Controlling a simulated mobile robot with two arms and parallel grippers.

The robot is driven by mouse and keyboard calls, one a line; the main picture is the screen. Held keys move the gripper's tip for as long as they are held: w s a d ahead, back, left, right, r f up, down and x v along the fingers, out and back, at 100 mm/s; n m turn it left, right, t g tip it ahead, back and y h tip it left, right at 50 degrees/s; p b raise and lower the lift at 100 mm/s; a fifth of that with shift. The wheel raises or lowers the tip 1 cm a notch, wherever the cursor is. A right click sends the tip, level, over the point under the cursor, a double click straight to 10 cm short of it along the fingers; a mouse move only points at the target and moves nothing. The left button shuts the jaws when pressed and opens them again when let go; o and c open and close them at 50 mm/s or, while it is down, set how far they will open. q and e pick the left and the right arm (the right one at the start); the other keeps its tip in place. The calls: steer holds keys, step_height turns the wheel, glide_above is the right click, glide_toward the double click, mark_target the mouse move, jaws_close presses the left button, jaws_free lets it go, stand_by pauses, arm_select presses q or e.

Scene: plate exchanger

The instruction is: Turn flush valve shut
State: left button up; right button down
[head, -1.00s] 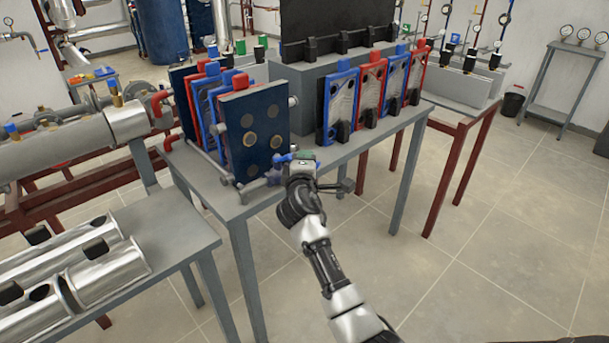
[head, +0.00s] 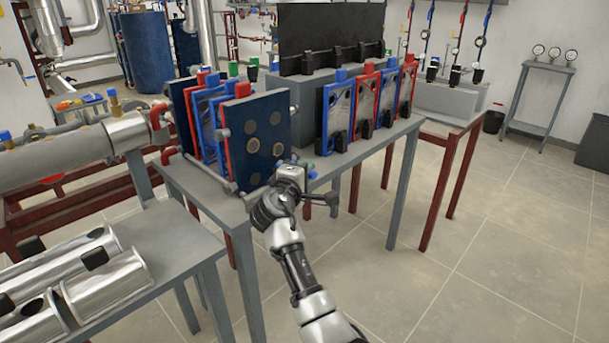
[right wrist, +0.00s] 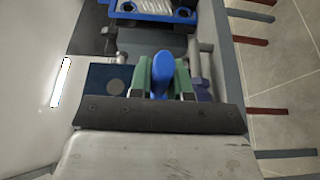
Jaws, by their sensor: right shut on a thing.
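The flush valve's blue handle (right wrist: 163,72) stands between the green fingers of my right gripper in the right wrist view. My right gripper (right wrist: 162,78) is shut on this handle, with one finger on each side. In the head view my right gripper (head: 301,163) is at the lower right front corner of the dark blue end plate (head: 255,140) of the plate exchanger. A small bit of blue (head: 312,174) shows beside the fingers there. The valve body is mostly hidden by the gripper. My left gripper is not in view.
The exchanger stands on a grey table (head: 335,168), with red and blue plates (head: 362,102) in a row to the right. A table with metal cylinders (head: 105,275) is at the lower left. Open tiled floor (head: 460,260) lies to the right.

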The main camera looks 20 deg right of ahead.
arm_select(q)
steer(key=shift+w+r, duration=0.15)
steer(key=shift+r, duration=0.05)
arm_select(e)
steer(key=c, duration=1.1)
jaws_free()
steer(key=shift+o, duration=0.2)
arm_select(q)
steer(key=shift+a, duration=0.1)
